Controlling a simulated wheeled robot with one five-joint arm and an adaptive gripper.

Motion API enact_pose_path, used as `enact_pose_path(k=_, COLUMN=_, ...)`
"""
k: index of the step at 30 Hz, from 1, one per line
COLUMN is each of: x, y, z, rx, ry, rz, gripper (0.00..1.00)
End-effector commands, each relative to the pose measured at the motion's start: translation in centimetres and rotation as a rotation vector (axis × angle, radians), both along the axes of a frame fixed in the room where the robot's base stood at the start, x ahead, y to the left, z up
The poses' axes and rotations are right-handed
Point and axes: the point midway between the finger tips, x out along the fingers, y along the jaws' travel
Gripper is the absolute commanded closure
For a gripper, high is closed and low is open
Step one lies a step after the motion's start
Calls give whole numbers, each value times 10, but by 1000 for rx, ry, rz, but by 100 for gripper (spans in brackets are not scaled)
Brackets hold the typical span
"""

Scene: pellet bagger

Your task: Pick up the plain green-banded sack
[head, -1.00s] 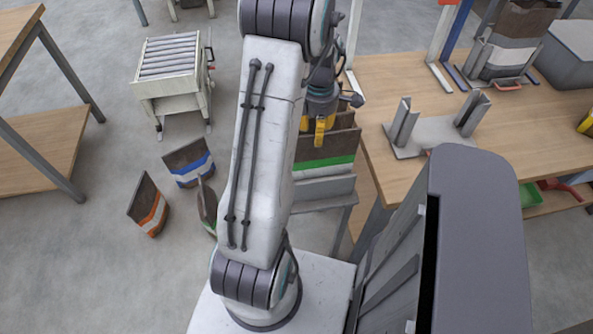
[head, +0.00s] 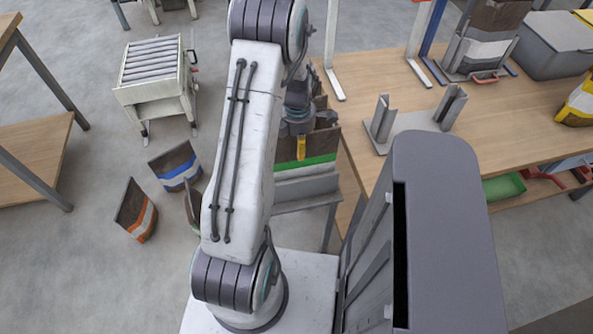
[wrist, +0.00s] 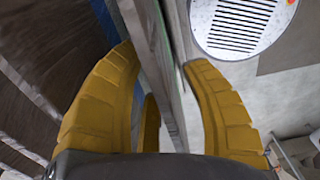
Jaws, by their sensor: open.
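The green-banded sack (head: 318,161) is brown with a green band above a pale lower part. It stands upright in a grey holder left of the workbench, with more brown sack tops behind it. My gripper (head: 301,150) points down at its top, and the yellow fingers overlap the sack in the head view. In the wrist view my gripper (wrist: 160,58) has its yellow fingers spread. A thin grey-brown upright edge runs between them; I cannot tell for sure whether it is this sack. My arm hides part of the sack's left side.
A blue-banded sack (head: 176,168) and an orange-banded sack (head: 136,212) stand on the floor at left, with another partly hidden by my arm. A roller stand (head: 152,62) is behind them. The workbench (head: 530,125) at right carries a grey bracket (head: 415,122).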

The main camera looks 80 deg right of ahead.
Motion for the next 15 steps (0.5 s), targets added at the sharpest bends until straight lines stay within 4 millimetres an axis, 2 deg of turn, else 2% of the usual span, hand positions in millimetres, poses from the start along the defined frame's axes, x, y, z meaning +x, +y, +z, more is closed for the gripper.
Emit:
enact_pose_path(k=6, x=0, y=0, z=-17, rx=1, ry=-1, rz=0, gripper=58)
enact_pose_path(k=14, x=0, y=0, z=-19, rx=0, ry=0, rz=0, gripper=58)
enact_pose_path(k=15, x=0, y=0, z=-19, rx=0, ry=0, rz=0, gripper=54)
